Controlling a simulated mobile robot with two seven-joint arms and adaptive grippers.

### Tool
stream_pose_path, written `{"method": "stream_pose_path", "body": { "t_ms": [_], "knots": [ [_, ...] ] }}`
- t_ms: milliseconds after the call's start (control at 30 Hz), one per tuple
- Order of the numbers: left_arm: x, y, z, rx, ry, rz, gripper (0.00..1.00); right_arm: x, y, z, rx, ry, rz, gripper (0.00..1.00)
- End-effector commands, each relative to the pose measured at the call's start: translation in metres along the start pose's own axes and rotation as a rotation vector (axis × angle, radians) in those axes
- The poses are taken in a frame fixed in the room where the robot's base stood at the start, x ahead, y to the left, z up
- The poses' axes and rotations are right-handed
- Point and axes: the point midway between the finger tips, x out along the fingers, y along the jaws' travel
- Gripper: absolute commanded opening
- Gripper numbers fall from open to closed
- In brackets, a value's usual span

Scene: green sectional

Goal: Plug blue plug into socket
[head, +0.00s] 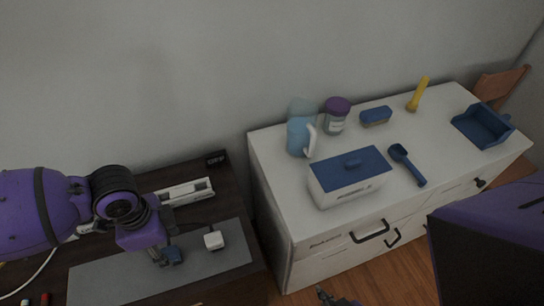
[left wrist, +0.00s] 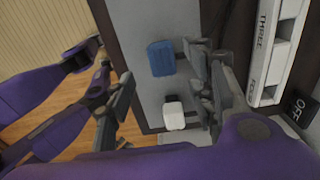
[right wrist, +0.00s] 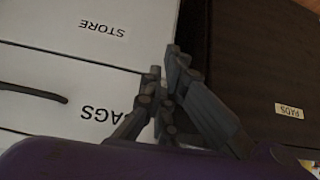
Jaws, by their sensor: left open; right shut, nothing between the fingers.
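The blue plug (head: 174,255) lies on a grey mat (head: 110,284) on the dark table. In the left wrist view the blue plug (left wrist: 161,59) lies beside the fingers on the right. My left gripper (head: 160,256) is open just above the mat, close to the blue plug; it also shows in the left wrist view (left wrist: 160,92). I cannot tell whether it touches the plug. The white socket strip (head: 186,191) lies behind the mat; in the left wrist view the strip (left wrist: 270,50) carries a THREE label. My right gripper (right wrist: 168,75) is shut and empty before the white cabinet.
A white plug (head: 213,240) lies on the mat right of the blue one. An OFF label (head: 215,160) stands at the table's back. The white cabinet (head: 275,215) to the right holds a blue-lidded box (head: 350,178), a jug, a jar and a scoop.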

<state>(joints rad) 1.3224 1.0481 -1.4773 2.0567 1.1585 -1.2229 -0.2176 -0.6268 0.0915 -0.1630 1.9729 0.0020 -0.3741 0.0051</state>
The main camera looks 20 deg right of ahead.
Motion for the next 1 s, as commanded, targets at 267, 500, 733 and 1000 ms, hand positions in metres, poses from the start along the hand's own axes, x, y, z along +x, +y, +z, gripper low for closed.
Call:
{"method": "stream_pose_path", "body": {
  "t_ms": [267,500,733,1000],
  "knots": [
    [0.03,-0.001,0.001,0.009,-0.009,0.003,0.5,0.002,-0.008,0.003,0.005,-0.003,-0.011,0.0],
    [0.065,-0.006,0.0,0.008,-0.008,0.001,0.5,0.003,-0.011,0.004,0.017,-0.004,-0.01,0.0],
    [0.077,-0.006,0.0,0.009,-0.007,-0.002,0.5,0.003,-0.004,0.004,0.014,-0.003,0.001,0.0],
    [0.077,-0.006,0.0,0.009,-0.007,-0.002,0.34,0.003,-0.002,0.004,0.007,-0.003,0.001,0.0]
  ]
}}
